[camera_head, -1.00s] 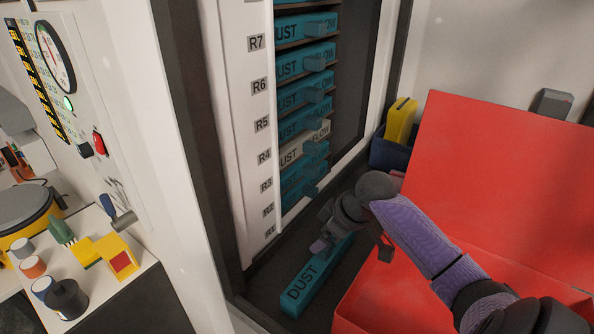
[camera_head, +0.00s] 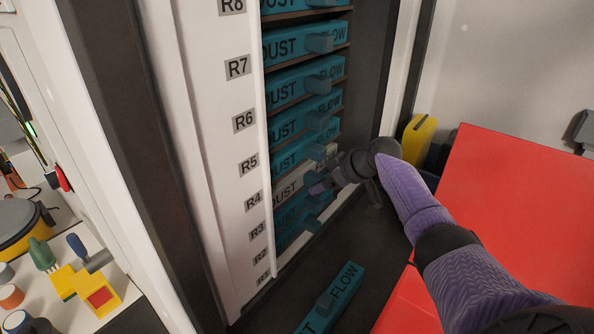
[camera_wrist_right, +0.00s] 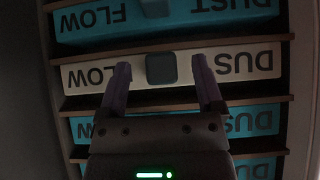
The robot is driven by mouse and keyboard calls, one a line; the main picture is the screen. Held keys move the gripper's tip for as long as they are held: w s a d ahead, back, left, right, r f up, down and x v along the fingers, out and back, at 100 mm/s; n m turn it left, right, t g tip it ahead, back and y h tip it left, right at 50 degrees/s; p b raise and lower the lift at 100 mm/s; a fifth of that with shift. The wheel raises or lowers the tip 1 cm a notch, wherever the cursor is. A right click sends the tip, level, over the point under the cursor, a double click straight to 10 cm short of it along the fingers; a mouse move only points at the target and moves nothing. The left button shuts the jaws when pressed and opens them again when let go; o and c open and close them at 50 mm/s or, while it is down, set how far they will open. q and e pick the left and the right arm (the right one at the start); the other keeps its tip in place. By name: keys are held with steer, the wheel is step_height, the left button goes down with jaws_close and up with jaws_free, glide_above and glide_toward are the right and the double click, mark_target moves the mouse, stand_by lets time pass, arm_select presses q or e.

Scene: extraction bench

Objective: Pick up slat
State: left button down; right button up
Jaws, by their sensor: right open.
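Several teal slats marked DUST FLOW sit in the rack, one above another. One pale slat (camera_head: 289,187) sits among them, level with the R4 label; in the right wrist view (camera_wrist_right: 90,76) its lettering is upside down and its dark square knob (camera_wrist_right: 161,68) shows in the middle. My right gripper (camera_head: 322,187) is at the front of the pale slat and hides part of it in the head view. Its fingers (camera_wrist_right: 163,82) are open, one on each side of the knob in the wrist picture; contact cannot be told. Another teal slat (camera_head: 347,283) lies on the dark floor below. My left gripper is not in view.
The white rack frame (camera_head: 200,130) with row labels stands left of the slats. Shelf edges (camera_wrist_right: 260,99) run close above and below the pale slat. A red open box (camera_head: 510,190) and a yellow object (camera_head: 419,138) are at the right.

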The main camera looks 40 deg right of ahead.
steer(key=shift+w+a+f, duration=0.25)
steer(key=shift+w+f, duration=0.05)
steer(key=shift+f, duration=0.05)
steer(key=shift+d, duration=0.15)
steer(key=shift+c, duration=0.7)
jaws_close()
